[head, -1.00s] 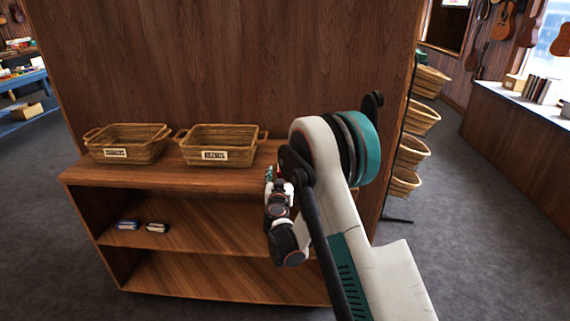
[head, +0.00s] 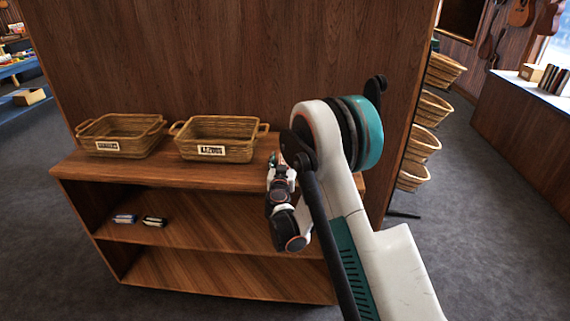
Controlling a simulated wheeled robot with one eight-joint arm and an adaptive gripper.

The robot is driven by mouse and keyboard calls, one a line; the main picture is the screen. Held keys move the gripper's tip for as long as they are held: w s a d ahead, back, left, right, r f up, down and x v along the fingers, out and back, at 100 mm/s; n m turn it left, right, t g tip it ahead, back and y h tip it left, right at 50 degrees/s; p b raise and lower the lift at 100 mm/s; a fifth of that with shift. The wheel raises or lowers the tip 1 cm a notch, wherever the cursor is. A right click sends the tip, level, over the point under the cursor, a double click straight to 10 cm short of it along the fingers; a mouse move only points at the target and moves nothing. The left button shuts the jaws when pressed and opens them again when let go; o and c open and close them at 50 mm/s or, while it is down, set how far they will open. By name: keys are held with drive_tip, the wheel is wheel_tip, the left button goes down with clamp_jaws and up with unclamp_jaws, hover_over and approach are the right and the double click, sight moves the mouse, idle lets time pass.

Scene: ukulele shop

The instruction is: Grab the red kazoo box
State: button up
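No red kazoo box is visible in the head view. Two small items lie on the middle shelf: a blue-and-white one (head: 124,218) and a dark-and-pale one (head: 154,222); they are too small to identify. My arm reaches forward over the right side of the shelf unit. My gripper (head: 273,160) is at the far end of the arm, near the right end of the top shelf. It is small and partly hidden by my own wrist, so I cannot tell whether it is open or holds anything.
Two wicker baskets with labels, a left one (head: 90,141) and a right one (head: 238,151), stand on the wooden shelf unit (head: 150,172). A rack of hanging baskets (head: 428,108) stands beyond the panel. A counter (head: 520,120) is at far right. Grey floor lies open between.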

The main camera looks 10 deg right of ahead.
drive_tip(key=c, duration=0.7)
